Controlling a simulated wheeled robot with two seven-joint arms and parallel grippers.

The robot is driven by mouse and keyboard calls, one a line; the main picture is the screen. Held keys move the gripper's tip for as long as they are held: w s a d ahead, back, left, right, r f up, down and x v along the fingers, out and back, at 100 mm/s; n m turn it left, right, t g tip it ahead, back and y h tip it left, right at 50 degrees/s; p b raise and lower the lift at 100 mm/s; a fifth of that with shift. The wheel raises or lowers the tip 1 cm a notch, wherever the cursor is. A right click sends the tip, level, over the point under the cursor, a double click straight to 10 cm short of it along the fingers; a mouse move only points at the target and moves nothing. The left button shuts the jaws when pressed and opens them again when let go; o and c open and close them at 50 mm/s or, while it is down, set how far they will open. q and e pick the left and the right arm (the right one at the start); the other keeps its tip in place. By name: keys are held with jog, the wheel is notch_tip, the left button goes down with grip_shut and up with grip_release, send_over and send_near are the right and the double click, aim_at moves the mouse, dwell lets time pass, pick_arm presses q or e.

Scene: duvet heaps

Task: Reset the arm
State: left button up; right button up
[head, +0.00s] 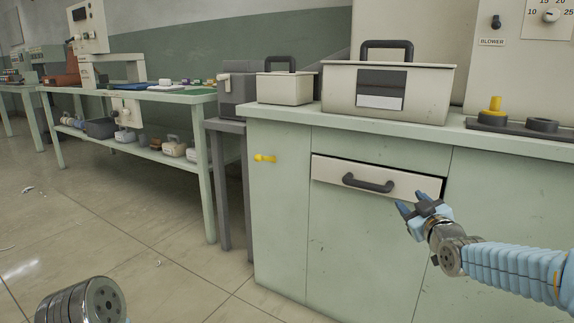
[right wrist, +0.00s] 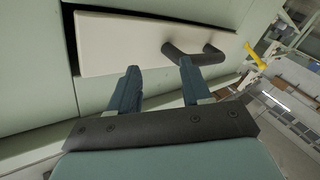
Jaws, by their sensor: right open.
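My right gripper (head: 409,201) is open and empty, in front of the cabinet and just right of the drawer handle. In the right wrist view, my right gripper (right wrist: 158,66) has its two fingers apart, pointing toward the drawer front. The dark curved drawer handle (head: 368,184) sits on a cream drawer front (head: 330,171). The handle (right wrist: 190,56) also shows close to one fingertip in the right wrist view, with nothing held between the fingers. My left gripper is out of view.
The pale green cabinet (head: 280,210) stands directly ahead, with a dark gap around the drawer front. A large cream toolbox (head: 335,92) and a smaller case (head: 283,89) stand on top. Open floor (head: 140,230) lies left.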

jog(key=a+f+m+g, duration=0.2)
jog(key=a+f+g, duration=0.2)
jog(key=f, duration=1.2)
jog(key=s+a+f+m+g+y, duration=0.1)
jog(key=s+a+f+g, duration=0.25)
jog(key=s+f, duration=0.4)
jog(key=s+a+f+m+g, duration=0.2)
jog(key=s+a+f, duration=0.25)
jog(key=f, duration=0.65)
jog(key=s+a+f+m+g+y, duration=0.1)
jog(key=s+a+f+g, duration=0.2)
jog(key=s+f, duration=0.5)
jog(key=s+a+f+m+g+p, duration=0.15)
jog(key=s+f, duration=0.25)
jog(key=s, duration=0.4)
jog(key=s+a+f+m+g+b, duration=0.1)
jog(key=s+a+f+g, duration=0.2)
jog(key=s, duration=0.5)
notch_tip(320, 180, up, 16)
jog(key=y+p, duration=0.1)
jog(key=p, duration=1.6)
jog(key=shift+w+d+n, duration=0.15)
jog(key=shift+w+n, duration=0.2)
jog(key=shift+c, duration=0.3)
jog(key=shift+d, duration=0.1)
jog(key=shift+c, duration=0.2)
